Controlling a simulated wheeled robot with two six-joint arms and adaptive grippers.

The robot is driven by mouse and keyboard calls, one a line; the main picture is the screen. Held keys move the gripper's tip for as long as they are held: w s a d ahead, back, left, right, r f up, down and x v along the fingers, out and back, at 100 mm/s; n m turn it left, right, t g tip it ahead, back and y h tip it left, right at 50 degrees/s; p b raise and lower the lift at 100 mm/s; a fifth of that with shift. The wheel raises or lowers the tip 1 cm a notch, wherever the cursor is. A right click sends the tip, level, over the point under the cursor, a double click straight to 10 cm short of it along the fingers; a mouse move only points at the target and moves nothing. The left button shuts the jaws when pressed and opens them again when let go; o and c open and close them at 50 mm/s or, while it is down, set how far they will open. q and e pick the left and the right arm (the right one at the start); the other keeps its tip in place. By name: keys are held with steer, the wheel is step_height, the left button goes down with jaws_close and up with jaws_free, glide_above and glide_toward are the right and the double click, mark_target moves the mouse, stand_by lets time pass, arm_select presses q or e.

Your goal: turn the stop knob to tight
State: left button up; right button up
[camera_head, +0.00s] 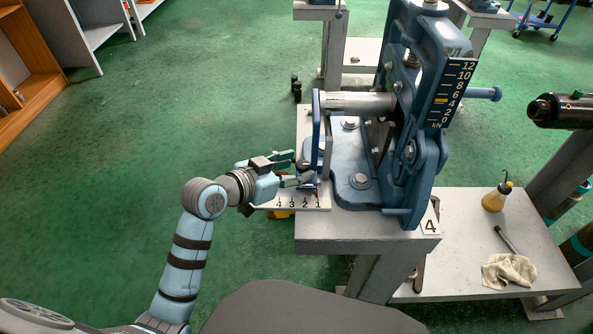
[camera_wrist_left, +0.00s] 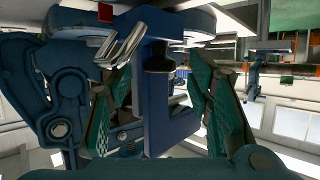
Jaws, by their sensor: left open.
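My left gripper (camera_head: 300,169) is open at the stop's lower left side. In the left wrist view a dark knob-like part (camera_wrist_left: 157,86) on a blue bracket (camera_wrist_left: 172,125) lies between the green finger pads; contact cannot be told. The knob's tight mark is not visible.
A lower shelf at right holds a yellow oil bottle (camera_head: 494,198), a dark handle (camera_head: 506,239) and a crumpled rag (camera_head: 510,270). A black cylinder (camera_head: 563,110) juts in at far right. Green floor (camera_head: 170,100) is free at left.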

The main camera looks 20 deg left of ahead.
arm_select(q)
steer(key=shift+w+d+f, duration=0.15)
steer(key=shift+w+d, duration=0.1)
steer(key=shift+w, duration=0.05)
arm_select(e)
steer(key=shift+f, duration=0.1)
steer(key=shift+s, duration=0.1)
arm_select(q)
jaws_close()
